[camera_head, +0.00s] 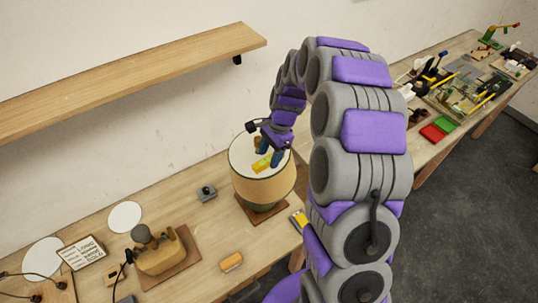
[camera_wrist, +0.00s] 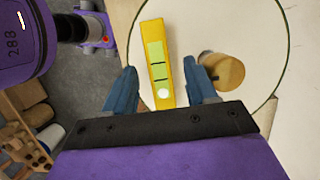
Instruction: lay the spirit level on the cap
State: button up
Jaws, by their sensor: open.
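The yellow spirit level (camera_head: 262,163) appears to lie on the white round cap (camera_head: 240,155) on top of the lamp's tan shade (camera_head: 262,190). In the wrist view the level (camera_wrist: 157,42) lies near the left edge of the cap (camera_wrist: 250,30), beside a brass-coloured knob (camera_wrist: 222,70). My gripper (camera_head: 268,155) is just above the cap. In the wrist view my gripper (camera_wrist: 161,85) is open, with one finger on each side of the level and a gap to each. Whether the level rests flat underneath is hard to tell.
The lamp stands on a brown board (camera_head: 262,212) on the wooden bench. A wall shelf (camera_head: 130,80) is above left.

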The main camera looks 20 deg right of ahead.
jog(key=v, duration=1.6)
jog(key=shift+d+r+b, duration=0.15)
jog(key=shift+d+b, duration=0.1)
jog(key=shift+b, duration=0.15)
jog(key=s+a+f+n+h+b, duration=0.1)
jog(key=s+f+n+b, duration=0.3)
jog(key=s, duration=0.8)
jog(key=s+a+f+n+h+b, duration=0.1)
jog(key=s+f+n+b, duration=0.4)
jog(key=s, duration=0.7)
jog(key=s+a+f+n+h+b, duration=0.1)
jog(key=s+a+f+n+b, duration=0.2)
jog(key=s+f+n+b, duration=0.2)
jog(key=s+f, duration=0.3)
jog(key=s, duration=0.4)
jog(key=shift+a+g+b, duration=0.15)
jog(key=shift+g+b, duration=0.2)
jog(key=shift+g, duration=0.05)
jog(key=shift+a+n, duration=0.1)
jog(key=shift+n, duration=0.2)
